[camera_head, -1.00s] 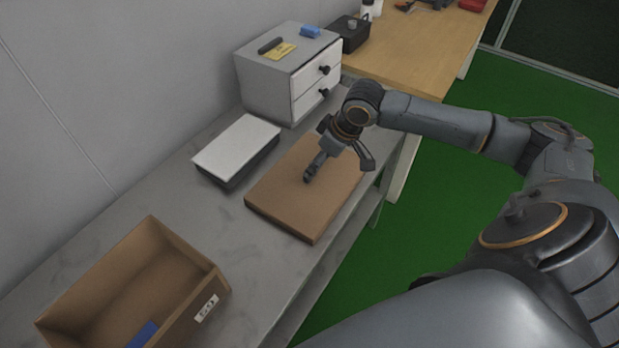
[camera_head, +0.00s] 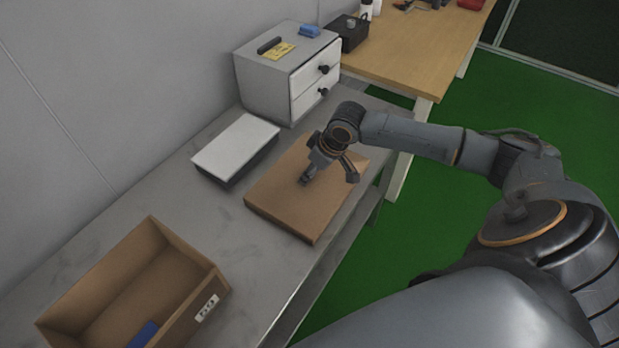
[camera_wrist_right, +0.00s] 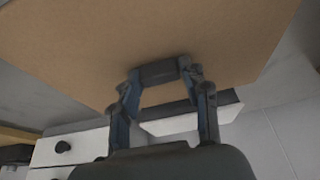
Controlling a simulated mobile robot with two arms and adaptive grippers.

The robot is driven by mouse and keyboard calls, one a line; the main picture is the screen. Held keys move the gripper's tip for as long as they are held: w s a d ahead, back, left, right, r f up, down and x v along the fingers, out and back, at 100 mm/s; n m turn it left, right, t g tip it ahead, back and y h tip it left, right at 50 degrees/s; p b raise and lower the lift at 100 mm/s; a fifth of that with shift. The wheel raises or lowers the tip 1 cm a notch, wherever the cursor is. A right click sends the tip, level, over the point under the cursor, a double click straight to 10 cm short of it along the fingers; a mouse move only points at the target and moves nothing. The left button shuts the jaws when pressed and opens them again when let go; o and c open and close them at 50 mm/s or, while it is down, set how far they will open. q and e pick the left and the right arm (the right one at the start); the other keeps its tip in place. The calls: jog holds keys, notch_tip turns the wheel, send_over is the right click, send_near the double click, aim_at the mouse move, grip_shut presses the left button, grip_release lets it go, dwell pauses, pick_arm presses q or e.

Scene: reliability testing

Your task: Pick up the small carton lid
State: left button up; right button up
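The small carton lid (camera_head: 279,200), a flat brown rectangle, lies on the grey bench in the head view. It fills the top of the right wrist view (camera_wrist_right: 150,35). My right gripper (camera_head: 306,180) points down over the middle of the lid. Contact with the lid is unclear. My left gripper is not in view.
An open brown carton (camera_head: 190,255) with a blue item inside stands at front left. A white-topped box (camera_head: 238,143) lies left of the lid. A drawer cabinet (camera_head: 270,80) stands behind. The grey bench (camera_head: 255,265) is bare between carton and lid.

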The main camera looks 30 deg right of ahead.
jog(key=c, duration=0.5)
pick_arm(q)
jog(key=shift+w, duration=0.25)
